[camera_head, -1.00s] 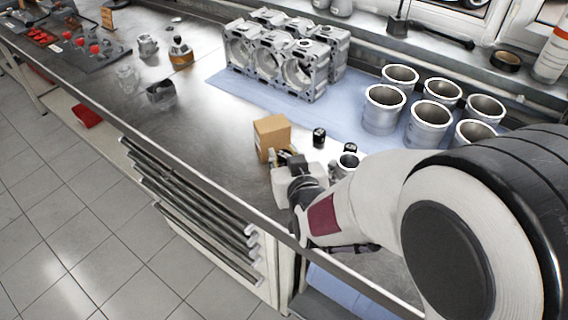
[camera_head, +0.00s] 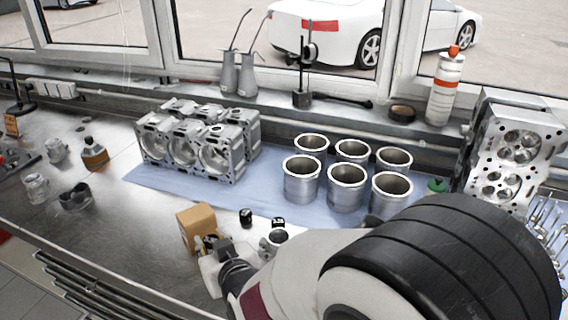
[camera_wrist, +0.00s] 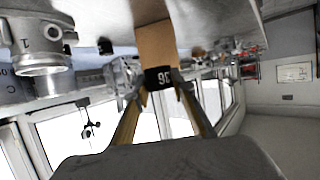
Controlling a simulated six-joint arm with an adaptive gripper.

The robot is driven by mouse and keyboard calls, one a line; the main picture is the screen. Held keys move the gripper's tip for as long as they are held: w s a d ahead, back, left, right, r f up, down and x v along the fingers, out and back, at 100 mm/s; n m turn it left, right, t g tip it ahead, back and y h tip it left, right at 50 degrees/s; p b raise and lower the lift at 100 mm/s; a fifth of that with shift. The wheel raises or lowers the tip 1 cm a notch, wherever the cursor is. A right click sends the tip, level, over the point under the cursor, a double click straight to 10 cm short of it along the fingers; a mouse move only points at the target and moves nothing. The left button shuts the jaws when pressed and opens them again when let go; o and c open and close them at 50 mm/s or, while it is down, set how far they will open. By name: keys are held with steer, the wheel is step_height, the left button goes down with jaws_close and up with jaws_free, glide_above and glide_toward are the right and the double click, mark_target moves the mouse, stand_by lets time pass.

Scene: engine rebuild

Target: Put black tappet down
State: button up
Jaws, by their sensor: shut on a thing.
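My gripper (camera_wrist: 160,90) is shut on a black tappet (camera_wrist: 158,77) with white digits, held between the fingertips in the wrist view. In the head view my gripper (camera_head: 212,246) is low over the bench, at the near side of a small cardboard box (camera_head: 197,226). The held tappet is mostly hidden there. The box (camera_wrist: 155,45) shows directly behind the tappet in the wrist view; I cannot tell whether they touch. Two other small black tappets (camera_head: 246,217) (camera_head: 278,223) stand right of the box.
A small metal cup-like part (camera_head: 272,240) stands just right of my gripper. Several cylinder liners (camera_head: 346,190) and an engine block (camera_head: 190,150) stand on a blue mat (camera_head: 150,178) behind. The bare bench (camera_head: 130,215) left of the box is clear.

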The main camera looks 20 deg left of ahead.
steer(key=shift+s, duration=0.1)
steer(key=shift+d+f, duration=0.15)
steer(key=shift+d, duration=0.1)
steer(key=w+d+m+t+h, duration=0.1)
steer(key=w+d+m+h, duration=0.1)
steer(key=w+d, duration=0.75)
steer(key=w+d+m+t+h, duration=0.2)
steer(key=w+d+m+h, duration=0.15)
steer(key=d, duration=1.05)
steer(key=w+d+m+t+h, duration=0.1)
steer(key=w+d+m+h, duration=0.1)
steer(key=w+d, duration=0.75)
steer(key=s+d+r+m+h, duration=0.1)
steer(key=d+m+h, duration=0.1)
steer(key=d, duration=1.5)
steer(key=shift+d+t+h, duration=0.3)
steer(key=shift+t+h, duration=0.1)
steer(key=shift+h, duration=0.05)
steer(key=shift+s+a+m, duration=0.1)
steer(key=shift+m, duration=0.15)
